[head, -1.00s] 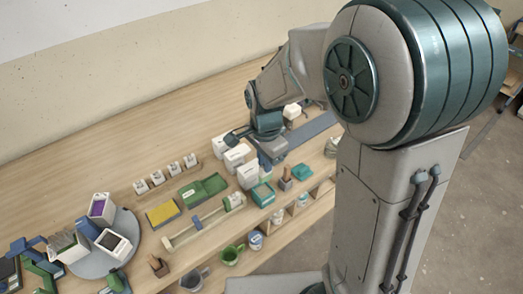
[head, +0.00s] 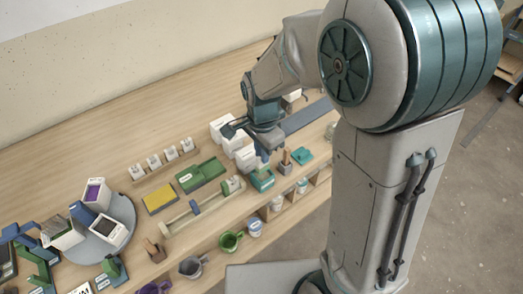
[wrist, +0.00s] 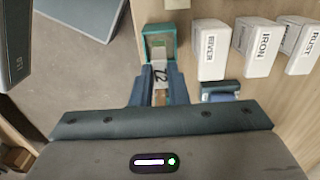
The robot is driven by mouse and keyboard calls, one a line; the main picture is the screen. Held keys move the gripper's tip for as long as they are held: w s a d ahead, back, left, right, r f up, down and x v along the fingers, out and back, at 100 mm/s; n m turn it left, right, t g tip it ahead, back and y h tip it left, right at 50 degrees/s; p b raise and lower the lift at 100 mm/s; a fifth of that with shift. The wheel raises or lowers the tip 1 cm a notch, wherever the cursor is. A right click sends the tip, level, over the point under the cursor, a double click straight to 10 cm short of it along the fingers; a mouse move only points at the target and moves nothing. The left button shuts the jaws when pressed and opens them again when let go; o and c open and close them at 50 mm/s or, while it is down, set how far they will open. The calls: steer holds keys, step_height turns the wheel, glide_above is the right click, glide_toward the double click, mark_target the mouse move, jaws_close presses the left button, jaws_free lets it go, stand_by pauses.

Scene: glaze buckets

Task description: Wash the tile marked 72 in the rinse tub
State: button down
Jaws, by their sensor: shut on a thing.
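My gripper (wrist: 160,90) is shut on a pale tile (wrist: 160,73) marked 72, which stands between the two blue-grey fingers in the wrist view. The teal-rimmed rinse tub (wrist: 160,30) is just beyond the fingertips, and the tile overlaps its near part in that view. I cannot tell whether the tile is inside the tub or above it. In the head view my gripper (head: 263,155) is close over the tub (head: 262,184). The tile cannot be made out there.
White buckets labelled IRON (wrist: 257,45), RUST (wrist: 300,45) and one like RIVER (wrist: 210,50) stand beside the tub. A blue item (wrist: 220,90) lies right of the fingers. A brush holder (head: 286,162) and a teal piece (head: 302,156) are near the tub.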

mark_target(262, 167)
steer(key=shift+f, duration=0.1)
stand_by(0.3)
steer(key=shift+f+b, duration=2.45)
steer(key=shift+f, duration=0.8)
steer(key=shift+r, duration=0.1)
